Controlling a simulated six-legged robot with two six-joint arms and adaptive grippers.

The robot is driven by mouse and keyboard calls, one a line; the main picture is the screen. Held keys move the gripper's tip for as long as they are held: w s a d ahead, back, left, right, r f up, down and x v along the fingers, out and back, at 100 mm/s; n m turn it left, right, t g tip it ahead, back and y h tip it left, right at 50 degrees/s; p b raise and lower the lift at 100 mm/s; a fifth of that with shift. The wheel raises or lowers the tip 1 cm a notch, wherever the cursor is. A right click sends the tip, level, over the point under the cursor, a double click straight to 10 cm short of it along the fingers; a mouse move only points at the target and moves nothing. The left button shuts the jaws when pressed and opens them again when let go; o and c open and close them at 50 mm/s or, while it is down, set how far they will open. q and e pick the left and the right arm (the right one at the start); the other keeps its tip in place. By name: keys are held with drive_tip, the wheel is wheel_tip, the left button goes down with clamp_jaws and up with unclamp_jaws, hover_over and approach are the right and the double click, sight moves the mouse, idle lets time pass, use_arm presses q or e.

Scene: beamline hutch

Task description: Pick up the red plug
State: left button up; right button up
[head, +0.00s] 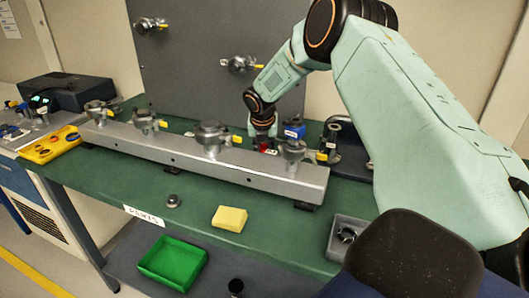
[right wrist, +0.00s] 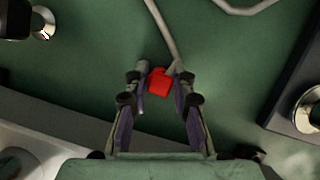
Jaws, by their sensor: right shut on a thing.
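The red plug (right wrist: 158,82) sits between the fingertips of my right gripper (right wrist: 160,88) in the right wrist view, and a grey cable runs up from it. The gripper is shut on the plug, with a finger on each side. In the head view the plug shows as a small red spot (head: 263,147), and my right gripper (head: 262,140) points down over it behind the metal rail. The rail and its fittings partly hide the fingertips. I cannot tell whether the plug touches the green table top. My left gripper is not in view.
A long metal rail (head: 180,155) with several valve fittings stands in front of the gripper on the green table (head: 110,180). A blue-topped part (head: 294,131) stands close to the right. A yellow block (head: 230,218) and grey bin (head: 345,235) are nearer the front edge.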

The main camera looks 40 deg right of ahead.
drive_tip(key=shift+d+f, duration=0.1)
drive_tip(key=shift+d, duration=0.05)
clamp_jaws()
drive_tip(key=shift+s+d, duration=0.1)
drive_tip(key=shift+s, duration=0.05)
